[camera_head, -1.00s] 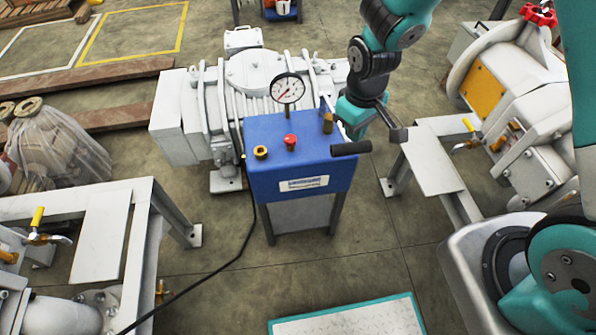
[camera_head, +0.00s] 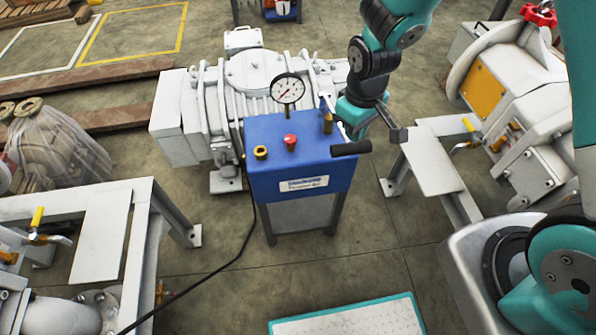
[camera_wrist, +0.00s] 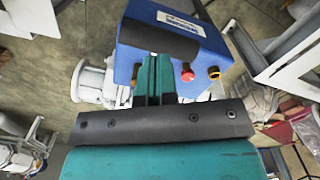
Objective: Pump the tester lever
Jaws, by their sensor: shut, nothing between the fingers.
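The blue tester box (camera_head: 300,166) stands on a grey stand. It has a round gauge (camera_head: 287,88), a red button (camera_head: 290,140) and a brass fitting (camera_head: 261,152) on top. The lever's black grip (camera_head: 350,148) sticks out at the box's right front corner. My gripper (camera_head: 354,128) is just behind the grip, with its teal fingers shut. In the wrist view the black grip (camera_wrist: 158,40) lies crosswise at the ends of the shut fingers (camera_wrist: 155,72). I cannot tell whether they touch it. The lever's rod is largely hidden by my arm.
A white pump (camera_head: 255,75) stands behind the box. White metal frames stand at left (camera_head: 100,235) and right (camera_head: 432,165). A black hose (camera_head: 215,270) runs from the box across the floor. A teal-edged white platform (camera_head: 350,318) lies in front, with clear floor between.

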